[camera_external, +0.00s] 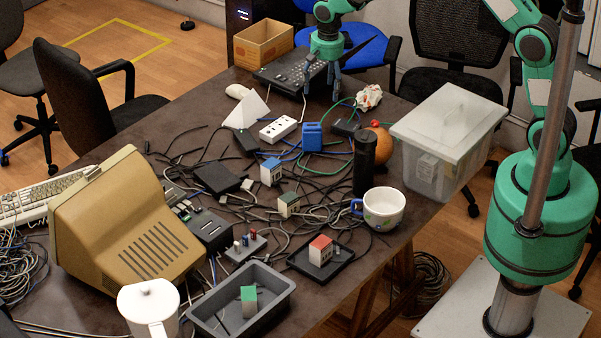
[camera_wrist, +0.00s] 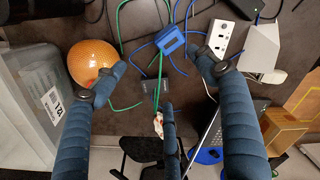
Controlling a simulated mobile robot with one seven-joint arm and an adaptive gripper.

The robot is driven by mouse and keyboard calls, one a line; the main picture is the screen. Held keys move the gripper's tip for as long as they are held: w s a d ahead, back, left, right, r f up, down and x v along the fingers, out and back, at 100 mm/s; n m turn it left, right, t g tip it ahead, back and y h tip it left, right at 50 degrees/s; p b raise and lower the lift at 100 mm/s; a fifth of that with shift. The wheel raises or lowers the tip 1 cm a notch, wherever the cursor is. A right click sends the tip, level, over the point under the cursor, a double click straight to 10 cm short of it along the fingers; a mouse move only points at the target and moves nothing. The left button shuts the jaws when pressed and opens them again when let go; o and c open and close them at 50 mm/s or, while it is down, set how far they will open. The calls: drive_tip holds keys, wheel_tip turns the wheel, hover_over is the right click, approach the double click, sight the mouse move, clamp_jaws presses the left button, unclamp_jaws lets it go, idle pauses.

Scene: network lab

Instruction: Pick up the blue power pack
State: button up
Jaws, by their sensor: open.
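The blue power pack (camera_external: 271,171) appears to be the small pale box with a blue top, standing among black cables in the middle of the table. I cannot make it out in the wrist view. My gripper (camera_external: 321,90) is open and empty at the far side of the table, over the keypad's right end and well behind the pack. In the wrist view my gripper's (camera_wrist: 162,78) fingers are spread wide with nothing between their tips.
A white power strip (camera_external: 278,130), an orange ball (camera_external: 381,145), a black cylinder (camera_external: 364,165) and a mug (camera_external: 383,209) surround that area. A lidded plastic bin (camera_external: 450,130) stands at the right edge. Similar boxes have green (camera_external: 289,205) or red (camera_external: 321,251) tops.

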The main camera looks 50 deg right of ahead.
drive_tip(key=m, duration=0.1)
hover_over(312, 142)
drive_tip(key=w+d, duration=0.1)
drive_tip(key=d, duration=0.1)
drive_tip(key=shift+g, duration=0.3)
wheel_tip(312, 142, down, 8)
drive_tip(key=shift+w+f, duration=0.1)
drive_tip(key=shift+f, duration=0.05)
drive_tip(key=shift+f+b, duration=0.75)
drive_tip(key=shift+f, duration=3.5)
drive_tip(key=shift+w+a+f+b, duration=0.1)
drive_tip(key=shift+f+b, duration=0.35)
drive_tip(key=shift+f, duration=0.85)
drive_tip(key=shift+a+f+b, duration=0.1)
drive_tip(key=shift+f+b, duration=0.3)
drive_tip(key=shift+f, duration=0.9)
drive_tip(key=c, duration=1.8)
